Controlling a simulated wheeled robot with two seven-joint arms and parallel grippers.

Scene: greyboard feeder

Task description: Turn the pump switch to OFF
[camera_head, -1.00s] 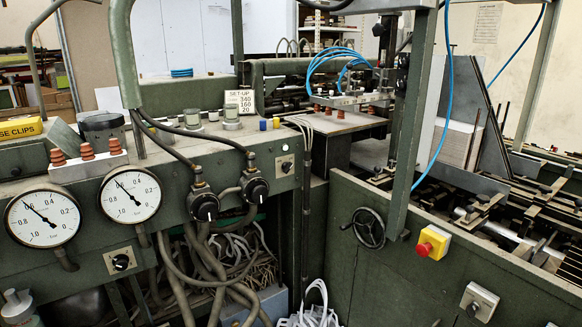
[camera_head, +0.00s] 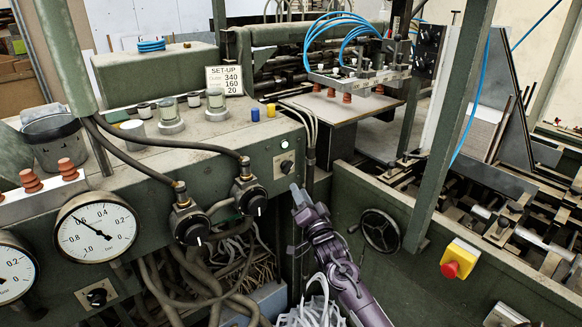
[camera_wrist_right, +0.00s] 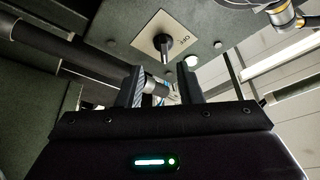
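A switch with a black knob on a pale square plate (camera_head: 287,165) sits on the green panel's right end. In the right wrist view the same kind of plate (camera_wrist_right: 155,33) shows, with its black knob (camera_wrist_right: 167,44) ahead of the fingers. Small lettering beside the knob is hard to read, so I cannot tell its setting. My right gripper (camera_head: 297,190) is just below that switch, apart from it. In the right wrist view its two fingers (camera_wrist_right: 163,86) stand apart with nothing held. Another small black switch (camera_head: 97,297) is low on the left. My left gripper is out of view.
Two black round connectors with hoses (camera_head: 190,226) hang left of my right gripper. A handwheel (camera_head: 381,231) and a red button on a yellow box (camera_head: 459,259) are to its right. Two dial gauges (camera_head: 97,228) are at the left. Cables fill the space below.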

